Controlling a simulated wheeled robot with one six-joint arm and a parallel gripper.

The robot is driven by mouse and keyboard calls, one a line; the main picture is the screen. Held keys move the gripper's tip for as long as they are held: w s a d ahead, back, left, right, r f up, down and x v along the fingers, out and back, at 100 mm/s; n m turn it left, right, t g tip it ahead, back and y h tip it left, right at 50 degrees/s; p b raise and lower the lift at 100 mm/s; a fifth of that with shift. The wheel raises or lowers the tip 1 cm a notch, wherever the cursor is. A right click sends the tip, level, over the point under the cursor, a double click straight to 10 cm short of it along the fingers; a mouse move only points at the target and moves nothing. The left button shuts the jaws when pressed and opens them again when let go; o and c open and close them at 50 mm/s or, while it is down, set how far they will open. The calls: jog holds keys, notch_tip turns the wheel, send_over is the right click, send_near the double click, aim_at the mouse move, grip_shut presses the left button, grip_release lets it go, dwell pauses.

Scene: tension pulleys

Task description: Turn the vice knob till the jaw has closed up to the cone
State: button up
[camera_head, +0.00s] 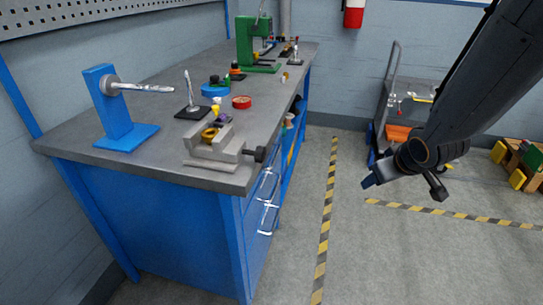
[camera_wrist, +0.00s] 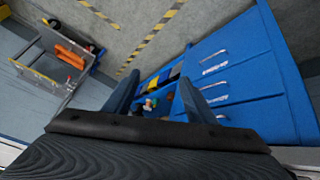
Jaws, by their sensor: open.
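The grey vice (camera_head: 210,150) sits near the front right edge of the workbench in the head view. Its dark knob (camera_head: 259,154) sticks out on the right side, close to the bench edge. A yellow ring-like piece (camera_head: 209,134) lies between the vice jaws; I cannot tell whether it is the cone. My gripper (camera_head: 370,182) is out over the floor, well right of the bench and apart from the knob. In the wrist view its two fingers (camera_wrist: 158,98) are spread and empty. The vice is not in the wrist view.
The grey-topped blue workbench (camera_head: 105,150) also carries a blue stand with a rod (camera_head: 118,110), a red dish (camera_head: 242,102) and a green press (camera_head: 258,45). A trolley (camera_head: 398,105) stands behind my arm. The floor between bench and gripper is clear.

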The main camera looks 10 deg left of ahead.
jog(key=w+a+n+t+y, duration=0.2)
jog(key=w+a+n+y, duration=0.25)
jog(key=a, duration=0.25)
jog(key=n+g+y, duration=0.6)
jog(key=n+y, duration=0.1)
jog(key=y, duration=0.5)
send_near(264, 155)
jog(key=a, duration=0.2)
jog(key=w+a+p, duration=0.1)
jog(key=a, duration=0.5)
jog(key=shift+w+a+f, duration=0.1)
jog(key=shift+w+f, duration=0.1)
jog(key=shift+w, duration=0.1)
jog(key=shift+c, duration=0.4)
jog(key=c, duration=1)
jog(key=shift+o, duration=0.2)
jog(key=shift+m+p, duration=0.45)
jog(key=shift+p, duration=0.05)
